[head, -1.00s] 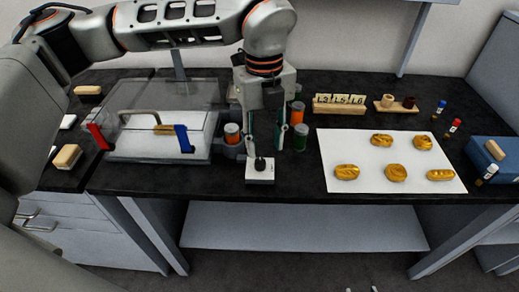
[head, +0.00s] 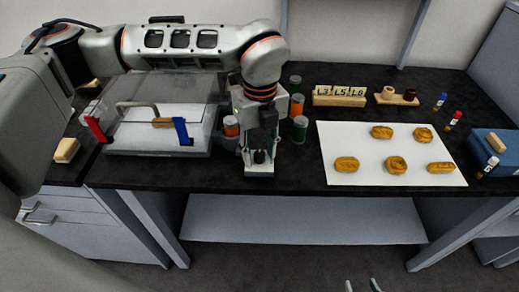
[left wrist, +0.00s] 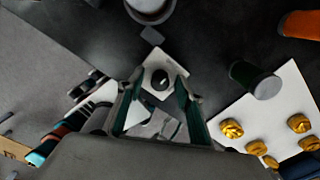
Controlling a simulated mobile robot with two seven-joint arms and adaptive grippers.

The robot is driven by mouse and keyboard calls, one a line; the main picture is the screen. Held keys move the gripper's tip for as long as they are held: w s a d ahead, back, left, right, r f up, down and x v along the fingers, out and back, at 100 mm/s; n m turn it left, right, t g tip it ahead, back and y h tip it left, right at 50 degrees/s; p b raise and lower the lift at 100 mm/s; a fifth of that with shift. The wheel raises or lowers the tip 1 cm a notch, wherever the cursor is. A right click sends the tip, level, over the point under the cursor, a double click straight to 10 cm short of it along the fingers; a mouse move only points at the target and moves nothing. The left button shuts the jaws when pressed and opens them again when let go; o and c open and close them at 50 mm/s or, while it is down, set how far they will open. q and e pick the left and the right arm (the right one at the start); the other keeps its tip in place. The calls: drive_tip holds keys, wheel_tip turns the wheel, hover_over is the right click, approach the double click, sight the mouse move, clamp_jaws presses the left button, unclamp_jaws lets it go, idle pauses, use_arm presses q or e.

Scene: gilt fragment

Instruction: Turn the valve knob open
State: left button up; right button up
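The valve is a small white block with a black knob (head: 259,156) on top, near the front edge of the black bench. In the left wrist view the black knob (left wrist: 160,79) shows on its white base (left wrist: 163,62), ahead of and between my fingertips. My left gripper (head: 259,160) points down over the valve and covers much of it in the head view. Its fingers (left wrist: 158,88) are apart, one on each side of the knob; contact cannot be made out. My right gripper (head: 362,285) shows only as two separated fingertips at the bottom edge, away from the bench.
A clear-lidded box (head: 150,145) with red and blue clips stands left of the valve. Several capped jars (head: 300,128) stand close behind and right. A white sheet (head: 350,135) with several golden pieces (head: 396,164) lies right. The bench between valve and sheet is clear.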

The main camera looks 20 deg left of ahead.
use_arm(q)
drive_tip(key=shift+c, duration=0.4)
clamp_jaws()
